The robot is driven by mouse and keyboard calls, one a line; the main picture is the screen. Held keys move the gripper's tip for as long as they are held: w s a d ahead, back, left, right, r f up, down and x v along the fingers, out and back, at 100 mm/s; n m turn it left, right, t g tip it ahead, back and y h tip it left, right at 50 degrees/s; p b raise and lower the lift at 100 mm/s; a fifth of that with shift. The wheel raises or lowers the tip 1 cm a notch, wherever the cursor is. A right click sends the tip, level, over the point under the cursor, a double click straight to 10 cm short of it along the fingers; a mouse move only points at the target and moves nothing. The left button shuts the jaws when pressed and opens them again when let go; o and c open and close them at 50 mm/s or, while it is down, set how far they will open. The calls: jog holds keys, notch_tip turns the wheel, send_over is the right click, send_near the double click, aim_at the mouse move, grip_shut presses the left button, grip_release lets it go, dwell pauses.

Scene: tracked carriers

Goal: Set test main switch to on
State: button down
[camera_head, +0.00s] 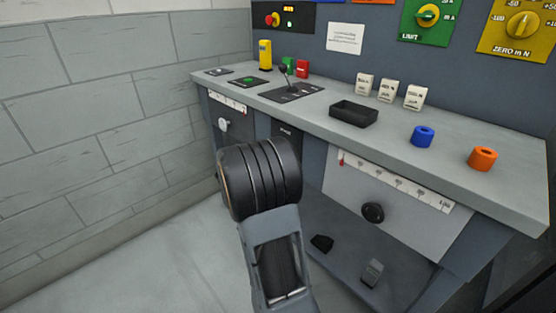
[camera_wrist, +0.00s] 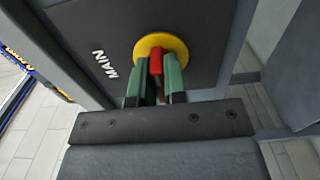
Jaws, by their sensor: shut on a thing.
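The main switch shows in the wrist view as a round yellow plate (camera_wrist: 175,42) with a red handle (camera_wrist: 156,61) across its middle. It sits on a dark panel (camera_wrist: 105,28) with the white label MAIN (camera_wrist: 104,65) to its left. My gripper (camera_wrist: 160,75) has its green fingers on both sides of the red handle and is shut on it. The handle's lower part is partly hidden between the fingers. In the head view, my dark arm hides the gripper and the switch in front of the bench.
The bench top (camera_head: 455,150) holds a black tray (camera_head: 353,113), a blue ring (camera_head: 423,136), an orange ring (camera_head: 482,158) and several white blocks. A lower shelf (camera_head: 340,262) bears two dark objects. A grey block wall (camera_head: 90,120) stands at left, with clear floor (camera_head: 165,265) before it.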

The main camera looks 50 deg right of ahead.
dwell(0.5)
jog(key=c, duration=1.2)
grip_release()
jog(key=shift+o, duration=0.2)
jog(key=a+p, duration=0.3)
jog(key=a, duration=1)
jog(key=shift+w+a, duration=0.4)
jog(key=shift+w, duration=0.05)
